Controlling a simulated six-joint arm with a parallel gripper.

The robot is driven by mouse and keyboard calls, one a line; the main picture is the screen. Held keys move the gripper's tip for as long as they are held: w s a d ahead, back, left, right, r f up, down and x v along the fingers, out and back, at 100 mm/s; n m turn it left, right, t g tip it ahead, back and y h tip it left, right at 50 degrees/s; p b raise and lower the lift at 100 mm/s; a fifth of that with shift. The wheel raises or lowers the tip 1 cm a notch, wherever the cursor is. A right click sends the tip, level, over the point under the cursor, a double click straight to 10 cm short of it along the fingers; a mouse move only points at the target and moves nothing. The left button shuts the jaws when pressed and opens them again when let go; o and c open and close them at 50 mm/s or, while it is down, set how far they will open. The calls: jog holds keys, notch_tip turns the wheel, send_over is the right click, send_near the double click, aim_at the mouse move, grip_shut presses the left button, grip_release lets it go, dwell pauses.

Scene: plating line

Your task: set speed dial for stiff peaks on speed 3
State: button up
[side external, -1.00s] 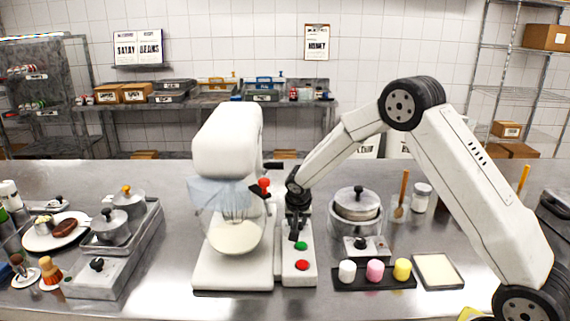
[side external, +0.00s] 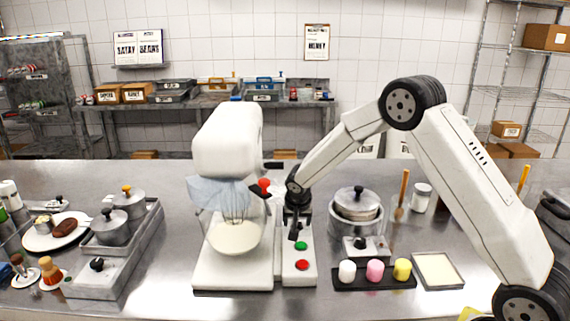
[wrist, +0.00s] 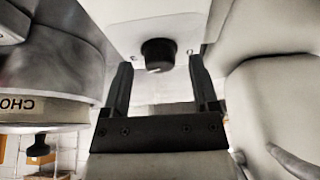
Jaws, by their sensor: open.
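The white stand mixer (side external: 226,150) stands left of my gripper in the side view, with a whisk in a clear bowl (side external: 236,238) of pale cream. Its white control box (side external: 298,279) carries a green and a red button. The black speed dial (wrist: 158,54) shows in the wrist view on a white face, with a pale pointer mark on it. My gripper (side external: 297,222) is open above the box, pointing down. In the wrist view its two fingers stand either side of the dial, apart from it. The dial is hard to make out in the side view, and speed numbers are not legible.
A red-knobbed lever (side external: 264,184) is on the mixer's side close to my gripper. Open counter lies behind the mixer.

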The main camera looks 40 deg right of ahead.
jog(key=v, duration=0.7)
jog(key=shift+r, duration=0.25)
jog(key=shift+s+a, duration=0.2)
jog(key=s+a+n+y, duration=0.1)
jog(key=s+a+n, duration=0.1)
jog(key=s, duration=0.5)
jog(key=s+a+f+n+y, duration=0.1)
jog(key=s+a+n, duration=0.2)
jog(key=s, duration=0.5)
jog(key=s+a+n+y, duration=0.1)
jog(key=s+a+n, duration=0.2)
jog(key=s, duration=0.4)
jog(key=shift+s+n, duration=0.35)
jog(key=shift+n, duration=0.25)
jog(key=shift+a+f, duration=0.15)
